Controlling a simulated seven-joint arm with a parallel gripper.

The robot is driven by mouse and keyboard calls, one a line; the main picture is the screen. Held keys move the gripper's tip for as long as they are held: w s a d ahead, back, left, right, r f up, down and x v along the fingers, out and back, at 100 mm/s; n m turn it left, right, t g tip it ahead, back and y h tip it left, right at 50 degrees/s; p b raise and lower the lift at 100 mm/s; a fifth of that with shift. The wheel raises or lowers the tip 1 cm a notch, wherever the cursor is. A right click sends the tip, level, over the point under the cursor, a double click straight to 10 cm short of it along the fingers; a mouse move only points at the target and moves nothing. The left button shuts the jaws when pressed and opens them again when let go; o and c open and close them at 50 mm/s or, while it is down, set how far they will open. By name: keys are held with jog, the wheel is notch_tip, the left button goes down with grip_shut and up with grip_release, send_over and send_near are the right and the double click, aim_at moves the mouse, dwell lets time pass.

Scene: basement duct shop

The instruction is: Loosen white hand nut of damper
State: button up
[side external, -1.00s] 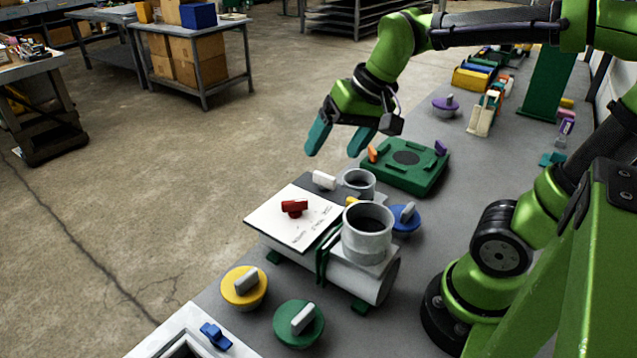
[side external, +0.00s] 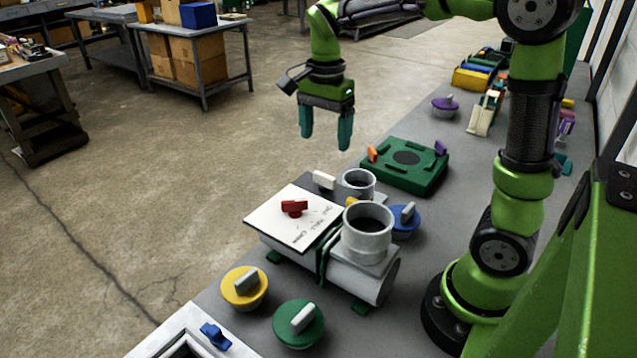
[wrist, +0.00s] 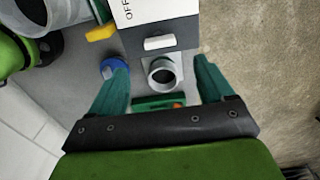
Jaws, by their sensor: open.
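The white hand nut (side external: 324,180) is a pale wing-shaped handle at the back edge of the duct piece, beside a small grey round collar (side external: 359,183). In the wrist view the white nut (wrist: 159,42) and the collar (wrist: 162,76) show between and just beyond my fingers. My gripper (side external: 325,143) is open and empty, fingers pointing down, above and apart from the nut. It also shows in the wrist view (wrist: 161,64). A red wing handle (side external: 294,208) stands on the white lettered plate (side external: 318,233) of the same piece.
A tall grey collar (side external: 367,232) stands on the duct piece. A green fixture (side external: 405,166) with orange and purple handles lies behind. Blue (side external: 404,220), yellow (side external: 244,288) and green (side external: 299,323) knobs stand around it.

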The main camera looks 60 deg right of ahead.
aim_at(324, 175)
notch_tip(324, 175, down, 10)
jog(key=shift+r, duration=0.2)
jog(key=shift+c, duration=0.3)
jog(key=c, duration=1)
